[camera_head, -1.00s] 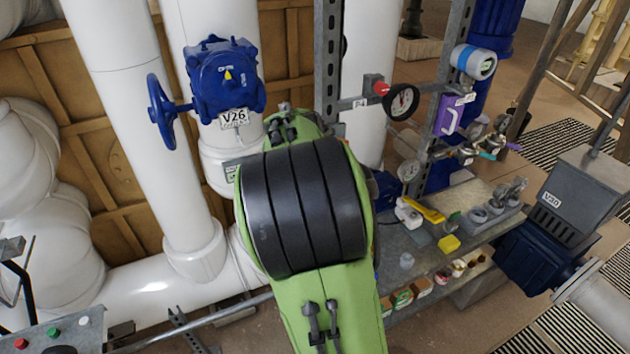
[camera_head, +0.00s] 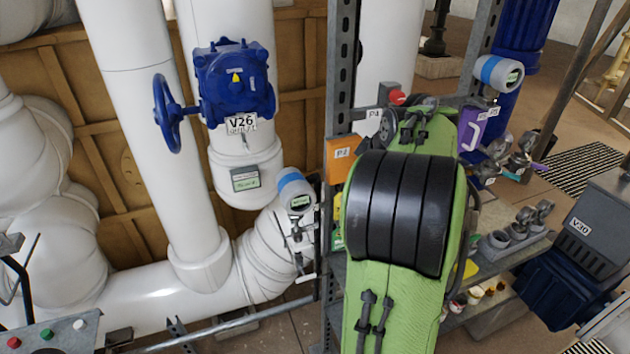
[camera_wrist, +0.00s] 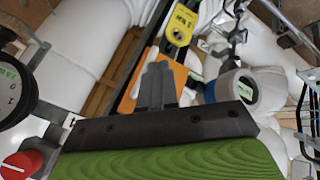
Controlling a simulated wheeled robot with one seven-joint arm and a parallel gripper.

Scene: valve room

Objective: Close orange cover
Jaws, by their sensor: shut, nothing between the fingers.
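The orange cover (camera_head: 341,158), with a white P2 label, is on the metal rack left of my green arm in the head view. It faces the camera, and its right edge is partly hidden by my arm. In the wrist view, the orange cover (camera_wrist: 178,72) is behind my gripper (camera_wrist: 158,70), whose two grey fingers are together and empty. The fingers overlap the cover in that view; I cannot tell whether they touch it. The head view does not show the fingers, hidden by my arm.
A blue-capped gauge (camera_head: 296,190) is left of the rack; a red button (camera_head: 397,98) and purple cover (camera_head: 471,132) are right. Blue valve V26 (camera_head: 233,85) and white pipes fill the left.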

